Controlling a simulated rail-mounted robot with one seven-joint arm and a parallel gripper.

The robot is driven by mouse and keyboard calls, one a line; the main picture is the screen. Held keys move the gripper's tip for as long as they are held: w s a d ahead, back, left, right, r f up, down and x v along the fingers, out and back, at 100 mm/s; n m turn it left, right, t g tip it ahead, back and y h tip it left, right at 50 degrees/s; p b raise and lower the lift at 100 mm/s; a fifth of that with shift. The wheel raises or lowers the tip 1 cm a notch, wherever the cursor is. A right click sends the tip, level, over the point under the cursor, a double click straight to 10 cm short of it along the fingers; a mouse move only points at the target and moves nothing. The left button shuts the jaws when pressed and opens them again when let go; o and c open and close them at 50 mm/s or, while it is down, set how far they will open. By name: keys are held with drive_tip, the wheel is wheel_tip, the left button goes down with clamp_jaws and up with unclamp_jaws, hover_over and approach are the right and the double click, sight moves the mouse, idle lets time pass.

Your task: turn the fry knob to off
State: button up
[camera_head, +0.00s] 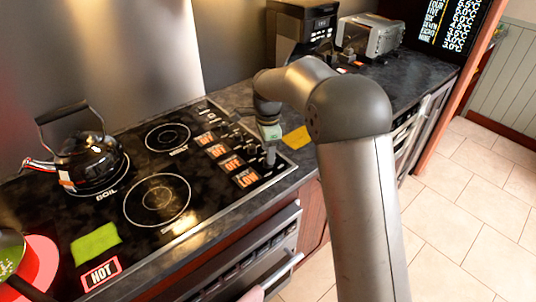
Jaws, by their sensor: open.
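The stovetop (110,217) is black, with burner rings and a column of dark knobs (249,144) along its right side. I cannot tell which knob is the fry knob, as the small lettering is too fine to read.
A black kettle (88,160) stands on the back left burner, marked BOIL. A pan (10,250) sits on a red glowing burner at the front left. A coffee machine (303,30) and a toaster (369,36) stand at the back right. An oven handle (272,279) juts out below.

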drive_tip(key=shift+f, duration=1.4)
drive_tip(key=c, duration=1)
drive_tip(key=shift+n, duration=0.4)
drive_tip(key=n, duration=0.3)
drive_tip(key=n+b, duration=0.1)
drive_tip(key=n, duration=0.2)
drive_tip(key=shift+n, duration=0.3)
drive_tip(key=n, duration=0.6)
drive_tip(key=shift+n, duration=0.4)
